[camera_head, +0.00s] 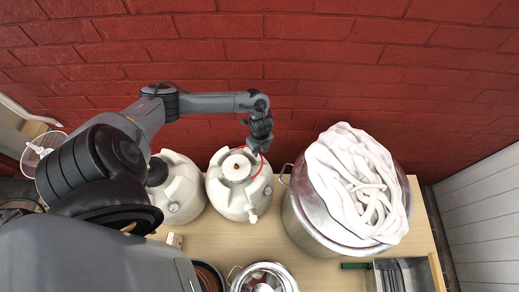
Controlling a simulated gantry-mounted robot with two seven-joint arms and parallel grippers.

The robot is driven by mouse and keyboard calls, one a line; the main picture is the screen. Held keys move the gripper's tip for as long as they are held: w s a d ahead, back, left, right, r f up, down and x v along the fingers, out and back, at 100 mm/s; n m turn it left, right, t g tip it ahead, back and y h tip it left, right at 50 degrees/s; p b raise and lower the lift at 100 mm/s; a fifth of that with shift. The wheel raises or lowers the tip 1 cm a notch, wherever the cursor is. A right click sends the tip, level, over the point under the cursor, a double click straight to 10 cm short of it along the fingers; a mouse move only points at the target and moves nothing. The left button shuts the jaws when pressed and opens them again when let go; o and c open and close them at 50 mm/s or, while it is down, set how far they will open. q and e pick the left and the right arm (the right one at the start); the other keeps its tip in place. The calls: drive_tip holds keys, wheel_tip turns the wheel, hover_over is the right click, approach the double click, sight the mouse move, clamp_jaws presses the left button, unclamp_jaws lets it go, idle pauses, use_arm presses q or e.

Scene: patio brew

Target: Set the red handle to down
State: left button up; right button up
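A thin red curved piece (262,165), which may be the red handle, shows at the upper right of a white keg-like vessel (220,192) in the head view. It is too small to tell how it is set. My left gripper (254,151) reaches in from the left above the back right edge of this vessel, close to the red piece. The fingers are small and dark, so I cannot tell whether they are open or touching it. My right gripper is not in view.
A second white vessel (181,200) stands to the left, partly behind my arm. A steel bowl (238,281) and a bin (439,276) are at the front. A red brick wall (330,60) closes the back.

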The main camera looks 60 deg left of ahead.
use_arm(q)
clamp_jaws()
idle(1.3)
